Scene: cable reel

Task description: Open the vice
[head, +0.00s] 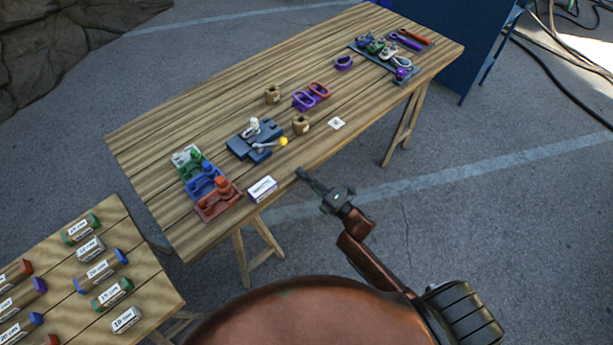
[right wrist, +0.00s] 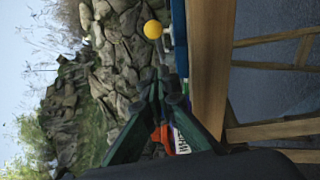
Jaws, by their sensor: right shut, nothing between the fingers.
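The vice (head: 243,147) is a dark blue block with a whitish piece at its top, on the long wooden table. Its handle bar ends in a yellow ball (head: 283,142) toward the table's front edge. The yellow ball also shows in the right wrist view (right wrist: 153,29), beyond the fingertips. My right gripper (head: 300,172) is shut and empty. In the head view it appears near the table's front edge, below and right of the yellow ball and apart from it. The fingers also show in the right wrist view (right wrist: 163,98). My left gripper is not in view.
A white labelled box (head: 262,189) stands at the front edge, beside green, blue and red (head: 218,203) holders. Brown spools (head: 301,124), purple and red rings (head: 303,101) and a tool mat (head: 364,53) lie farther along. A second table (head: 140,268) holds several labelled pieces.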

